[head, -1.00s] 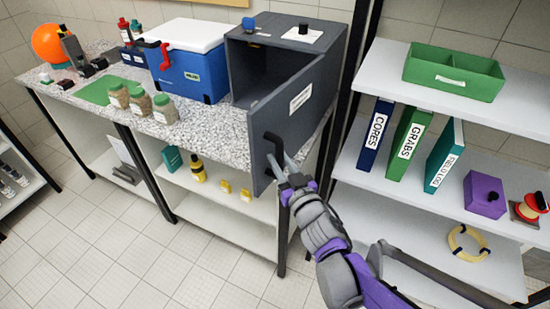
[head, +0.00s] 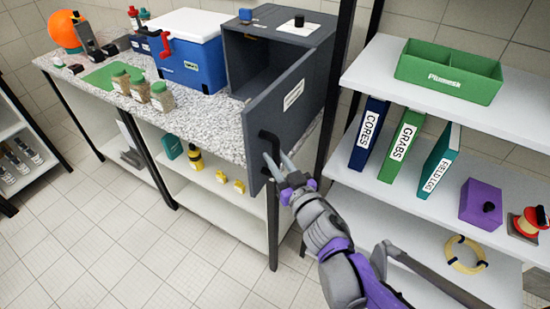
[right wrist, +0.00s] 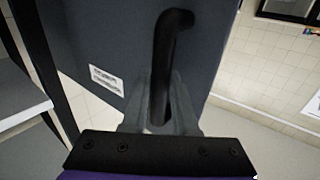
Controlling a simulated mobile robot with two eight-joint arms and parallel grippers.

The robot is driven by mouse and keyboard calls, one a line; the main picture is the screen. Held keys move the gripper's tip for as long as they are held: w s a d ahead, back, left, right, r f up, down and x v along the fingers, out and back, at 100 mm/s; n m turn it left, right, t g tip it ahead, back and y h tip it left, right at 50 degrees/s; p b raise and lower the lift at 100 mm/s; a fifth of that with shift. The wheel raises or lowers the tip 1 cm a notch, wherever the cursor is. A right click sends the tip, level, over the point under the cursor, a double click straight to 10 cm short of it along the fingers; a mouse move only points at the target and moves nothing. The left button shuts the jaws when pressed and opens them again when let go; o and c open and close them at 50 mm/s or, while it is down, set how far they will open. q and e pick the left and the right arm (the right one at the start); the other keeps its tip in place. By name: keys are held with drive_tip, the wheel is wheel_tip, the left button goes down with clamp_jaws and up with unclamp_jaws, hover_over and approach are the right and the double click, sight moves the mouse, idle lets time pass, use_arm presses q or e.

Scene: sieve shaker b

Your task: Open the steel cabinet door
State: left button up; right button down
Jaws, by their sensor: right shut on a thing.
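The steel cabinet (head: 232,50) is a dark grey box on the speckled counter. Its door (head: 290,112) stands open, swung out toward me past the counter's front edge, and the dark inside shows. A black bar handle (head: 268,140) is on the door's outer face. My right gripper (head: 277,165) is at the handle, its fingers around the lower part of it. In the right wrist view the handle (right wrist: 163,65) runs down between the two fingers of the gripper (right wrist: 160,112), which is shut on it. My left gripper is not in view.
A blue cooler (head: 190,55) with a white lid stands left of the cabinet. Several jars (head: 160,97) stand near the counter's front edge. A white shelf unit (head: 395,195) with binders and a green tray (head: 450,75) is close on the right. The floor in front is clear.

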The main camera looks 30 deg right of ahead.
drive_tip(key=shift+w+r, duration=0.1)
idle(0.3)
drive_tip(key=c, duration=1)
unclamp_jaws()
drive_tip(key=shift+d, duration=0.1)
drive_tip(key=o, duration=0.3)
drive_tip(key=shift+s+a+p, duration=0.15)
drive_tip(key=shift+s+p, duration=0.2)
drive_tip(key=shift+s, duration=1.45)
drive_tip(key=shift+s+a+p, duration=0.15)
drive_tip(key=shift+s+p, duration=0.2)
drive_tip(key=shift+s, duration=1.45)
drive_tip(key=shift+s+a+p, duration=0.15)
drive_tip(key=shift+s+p, duration=0.2)
drive_tip(key=shift+s, duration=1.45)
